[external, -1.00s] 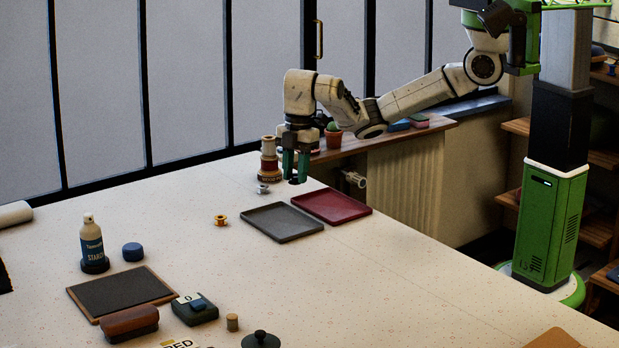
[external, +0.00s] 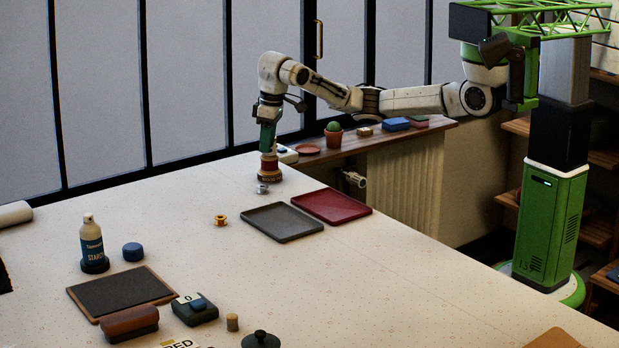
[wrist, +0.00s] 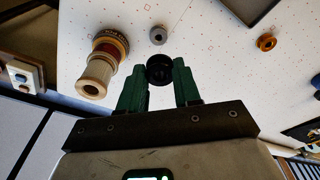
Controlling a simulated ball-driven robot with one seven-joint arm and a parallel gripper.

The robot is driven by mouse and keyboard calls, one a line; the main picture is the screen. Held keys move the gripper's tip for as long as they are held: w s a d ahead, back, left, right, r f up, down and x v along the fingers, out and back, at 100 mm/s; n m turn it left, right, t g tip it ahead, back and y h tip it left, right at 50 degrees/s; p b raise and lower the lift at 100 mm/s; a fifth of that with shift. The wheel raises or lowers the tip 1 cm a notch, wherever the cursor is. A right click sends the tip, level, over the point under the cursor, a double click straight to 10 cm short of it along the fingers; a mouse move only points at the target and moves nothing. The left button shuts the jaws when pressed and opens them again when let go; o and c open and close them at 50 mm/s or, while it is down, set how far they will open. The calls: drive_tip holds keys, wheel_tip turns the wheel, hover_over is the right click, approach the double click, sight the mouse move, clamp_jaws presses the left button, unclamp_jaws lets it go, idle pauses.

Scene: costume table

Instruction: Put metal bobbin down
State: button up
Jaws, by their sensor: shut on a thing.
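My gripper (wrist: 160,88) is shut on a dark, round bobbin (wrist: 160,68), held between the green fingertips in the wrist view. Its dark colour makes its material hard to tell. In the external view my gripper (external: 268,140) is above the far corner of the table, in line with a tall thread spool, and the held bobbin cannot be made out. A silver-grey metal bobbin (external: 262,189) lies on the table in front of the spool; it also shows in the wrist view (wrist: 158,35), just beyond the held bobbin. A gold-orange bobbin (external: 220,220) lies nearer on the table.
The thread spool (wrist: 109,47) stands left of the fingers in the wrist view. A grey tray (external: 283,237) and a dark red tray (external: 331,219) lie to the right. Bare table (external: 330,285) is in front of the trays. The windows are close behind.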

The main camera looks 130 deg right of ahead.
drive_tip(key=w+d+f+b, duration=0.1)
drive_tip(key=w+d+f, duration=0.2)
drive_tip(key=w, duration=0.3)
hover_over(224, 196)
drive_tip(key=s+a, duration=0.1)
drive_tip(key=s, duration=0.1)
drive_tip(key=f, duration=0.4)
drive_tip(key=shift+w+a+f, duration=0.1)
drive_tip(key=shift+w+f, duration=0.15)
drive_tip(key=shift+w+d+f, duration=0.2)
drive_tip(key=shift+w+f, duration=0.25)
drive_tip(key=shift+f, duration=0.15)
drive_tip(key=shift+w+d+f, duration=0.1)
drive_tip(key=shift+w+f, duration=0.05)
drive_tip(key=shift+f, duration=1.6)
drive_tip(key=shift+f, duration=0.1)
drive_tip(key=o, duration=1)
drive_tip(key=r, duration=0.8)
drive_tip(key=s+a+r, duration=0.1)
drive_tip(key=r, duration=0.3)
drive_tip(key=shift+r, duration=0.1)
